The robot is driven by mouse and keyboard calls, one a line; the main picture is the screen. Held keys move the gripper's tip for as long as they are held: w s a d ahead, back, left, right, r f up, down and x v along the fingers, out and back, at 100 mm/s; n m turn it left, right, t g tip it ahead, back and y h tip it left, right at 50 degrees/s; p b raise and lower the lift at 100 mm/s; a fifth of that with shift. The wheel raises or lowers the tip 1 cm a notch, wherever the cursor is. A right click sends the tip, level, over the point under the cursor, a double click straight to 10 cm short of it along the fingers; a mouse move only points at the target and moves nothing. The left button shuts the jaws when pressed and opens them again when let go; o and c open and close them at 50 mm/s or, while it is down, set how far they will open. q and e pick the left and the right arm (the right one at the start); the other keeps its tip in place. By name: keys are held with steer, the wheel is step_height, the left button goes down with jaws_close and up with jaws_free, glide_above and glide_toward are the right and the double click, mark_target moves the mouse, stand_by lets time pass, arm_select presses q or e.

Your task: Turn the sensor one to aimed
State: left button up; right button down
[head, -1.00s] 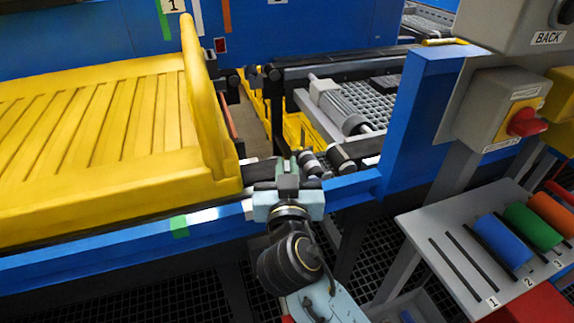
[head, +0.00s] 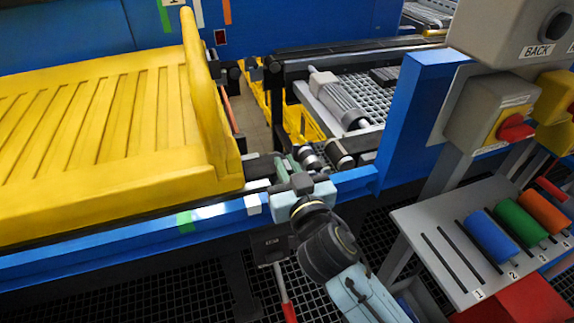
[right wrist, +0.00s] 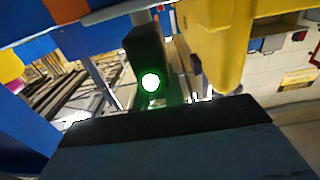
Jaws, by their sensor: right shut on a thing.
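The sensor (head: 262,168) is a small dark block on a pale green bracket at the blue rail, beside the front corner of the yellow tray (head: 211,95). In the right wrist view the sensor (right wrist: 142,50) is a black housing with a bright green lamp lit on its face. My right gripper (head: 291,172) is shut on the sensor at its bracket; its fingers and the exact grip are mostly hidden by the gripper body. The gripper and forearm slant down to the right. My left gripper is not in view.
The blue rail (head: 110,247) runs below the tray. A blue post (head: 408,120) and a grey box with a red knob (head: 515,128) stand at right. A grey shelf (head: 420,215) holds blue, green and orange rollers. A black box (head: 270,243) hangs under the rail.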

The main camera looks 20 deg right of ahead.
steer(key=c, duration=1.5)
jaws_free()
steer(key=shift+s, duration=0.1)
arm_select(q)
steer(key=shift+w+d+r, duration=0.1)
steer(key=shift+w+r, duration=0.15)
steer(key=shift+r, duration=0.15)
arm_select(e)
steer(key=shift+s+d, duration=0.15)
steer(key=shift+s, duration=6.45)
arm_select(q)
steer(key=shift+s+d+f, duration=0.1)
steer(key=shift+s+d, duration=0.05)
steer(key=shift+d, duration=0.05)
